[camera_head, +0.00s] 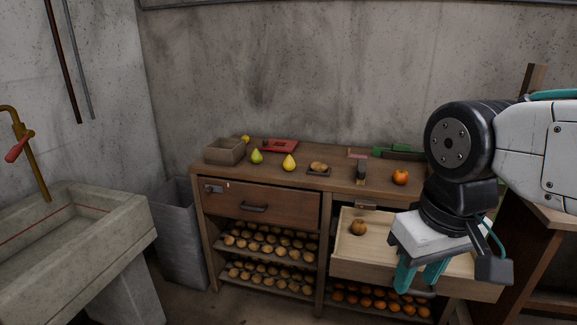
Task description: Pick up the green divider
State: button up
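A green object (396,151), likely the green divider, lies at the back right of the wooden workbench top (340,176). Its right end is hidden behind my arm. My gripper (418,281) has teal fingers pointing down in front of the open drawer at the right. The fingers look apart, with nothing visible between them. My gripper is well below and nearer than the green object in the picture.
The open drawer (345,250) holds a brown round fruit (358,227). On the bench are a box (224,151), pears (289,162), a red object (280,146), a potato-like item (318,167), a dark upright block (361,172) and an orange-red fruit (400,177).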

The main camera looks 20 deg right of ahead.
aim_at(377, 151)
jog(key=u, duration=1)
jog(key=i, duration=1.65)
jog(key=z, duration=2.55)
jog(key=i, duration=0.5)
jog(key=z, duration=0.05)
